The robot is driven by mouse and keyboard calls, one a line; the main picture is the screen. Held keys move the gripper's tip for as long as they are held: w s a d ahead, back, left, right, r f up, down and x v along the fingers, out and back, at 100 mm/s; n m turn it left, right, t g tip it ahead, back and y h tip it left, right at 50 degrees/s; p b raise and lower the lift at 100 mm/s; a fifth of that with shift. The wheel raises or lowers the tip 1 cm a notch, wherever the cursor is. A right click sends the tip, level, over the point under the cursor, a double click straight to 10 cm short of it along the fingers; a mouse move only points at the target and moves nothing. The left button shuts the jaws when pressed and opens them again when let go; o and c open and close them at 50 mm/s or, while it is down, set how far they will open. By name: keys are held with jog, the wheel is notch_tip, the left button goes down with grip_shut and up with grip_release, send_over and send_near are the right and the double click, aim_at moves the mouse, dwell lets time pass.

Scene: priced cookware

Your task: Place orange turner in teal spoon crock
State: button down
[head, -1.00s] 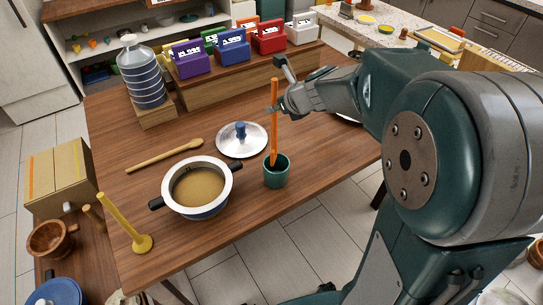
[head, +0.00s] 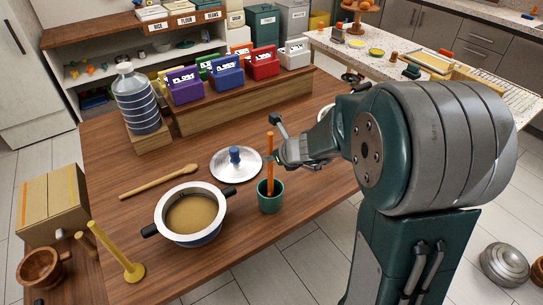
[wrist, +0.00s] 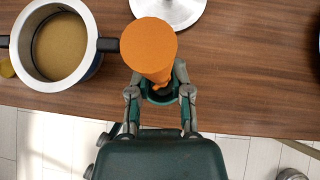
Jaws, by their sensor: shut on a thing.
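The orange turner (head: 270,160) stands nearly upright with its lower end inside the teal spoon crock (head: 271,204). My gripper (head: 276,158) is shut on the turner's shaft above the crock's rim.
A white pot of brown contents (head: 191,214) stands left of the crock. A lid with a blue knob (head: 236,164) lies behind it. The table's front edge is near the crock.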

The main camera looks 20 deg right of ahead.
jog(key=c, duration=0.5)
grip_release()
jog(key=shift+c, duration=0.2)
jog(key=shift+a, duration=0.1)
